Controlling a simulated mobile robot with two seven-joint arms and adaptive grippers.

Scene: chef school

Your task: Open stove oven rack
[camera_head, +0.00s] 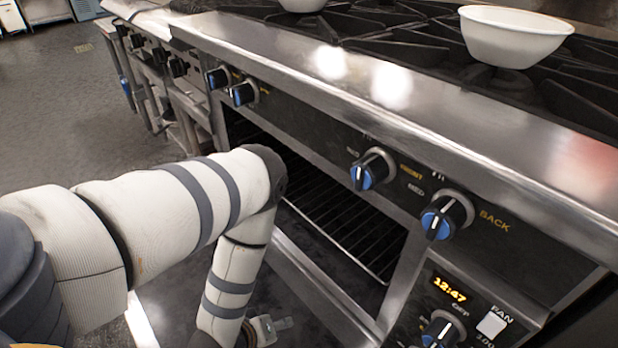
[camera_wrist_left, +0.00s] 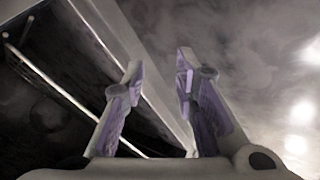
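The stove's oven (camera_head: 400,250) stands with its cavity uncovered, and the wire oven rack (camera_head: 340,220) shows inside. My left arm reaches down in front of the oven and hides the left part of the opening. Thin metal rods (camera_wrist_left: 50,85), probably part of the rack, lie left of the fingers. A pale metal edge runs behind the fingers. My right gripper is not in view.
Blue-faced knobs (camera_head: 368,171) stick out along the front panel above the opening. A white bowl (camera_head: 510,38) sits on the burner grates, and another bowl (camera_head: 302,3) is partly cut off. Open floor (camera_head: 60,120) lies at the left.

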